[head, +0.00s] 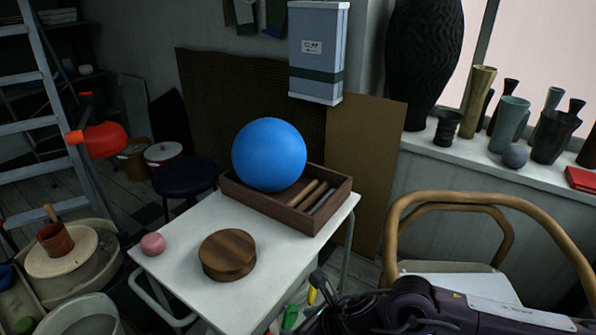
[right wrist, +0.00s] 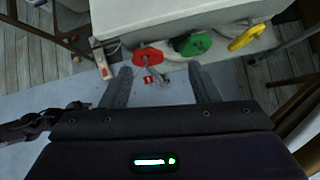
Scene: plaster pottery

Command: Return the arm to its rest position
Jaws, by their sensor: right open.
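My right arm (head: 430,305) comes in from the lower right of the head view, low in front of the white table. In the right wrist view my right gripper (right wrist: 160,80) has its two fingers wide apart with nothing held between them. Beyond the fingers are the floor and several coloured items near the table's underside. The head view shows the right gripper only partly, at the bottom edge. My left gripper is not in view.
A wooden chair (head: 400,215) stands close behind my right arm. A pottery wheel (head: 62,262) is at left.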

